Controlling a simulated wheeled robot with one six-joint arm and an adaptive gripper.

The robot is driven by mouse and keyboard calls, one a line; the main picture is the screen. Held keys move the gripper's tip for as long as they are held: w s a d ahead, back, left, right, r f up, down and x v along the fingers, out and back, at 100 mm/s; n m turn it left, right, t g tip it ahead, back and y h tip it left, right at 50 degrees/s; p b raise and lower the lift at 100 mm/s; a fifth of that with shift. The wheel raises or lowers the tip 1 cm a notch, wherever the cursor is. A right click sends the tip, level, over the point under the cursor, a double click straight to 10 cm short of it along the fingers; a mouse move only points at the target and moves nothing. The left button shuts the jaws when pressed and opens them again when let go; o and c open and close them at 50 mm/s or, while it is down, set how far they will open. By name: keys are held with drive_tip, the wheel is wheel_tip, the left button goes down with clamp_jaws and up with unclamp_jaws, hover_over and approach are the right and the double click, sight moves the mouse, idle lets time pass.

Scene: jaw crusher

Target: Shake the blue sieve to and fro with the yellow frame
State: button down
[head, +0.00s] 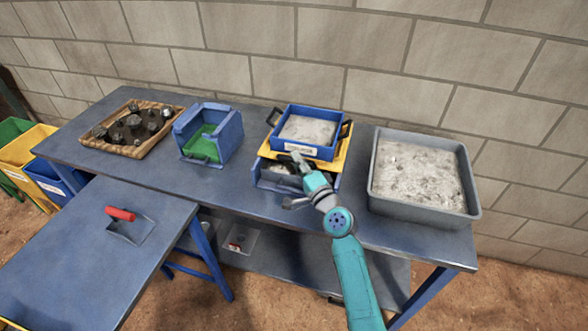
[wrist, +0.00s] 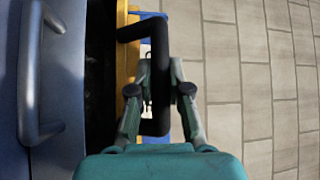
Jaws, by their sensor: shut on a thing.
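The blue sieve (head: 309,151), filled with pale grey grit, sits on the yellow frame (head: 333,165) on the long blue table. Black handles stick out at its left and right. A blue tray (head: 267,180) lies below the frame, partly hidden by my arm. My gripper (head: 297,180) is in front of the sieve in the head view. In the wrist view my gripper (wrist: 158,100) is shut on a black bar handle (wrist: 160,50), which starts near the frame's yellow edge (wrist: 126,65). The exact grip is hidden in the head view.
A large grey tray of grit (head: 384,197) stands close on the right. A blue box with a green inside (head: 232,140) and a wooden tray of dark rocks (head: 120,148) stand to the left. A red-handled scoop (head: 130,228) lies on the front table. A block wall runs behind.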

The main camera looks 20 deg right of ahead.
drive_tip(key=shift+w+d, duration=0.15)
drive_tip(key=shift+w, duration=0.05)
drive_tip(key=c, duration=1.1)
unclamp_jaws()
drive_tip(key=v, duration=1.2)
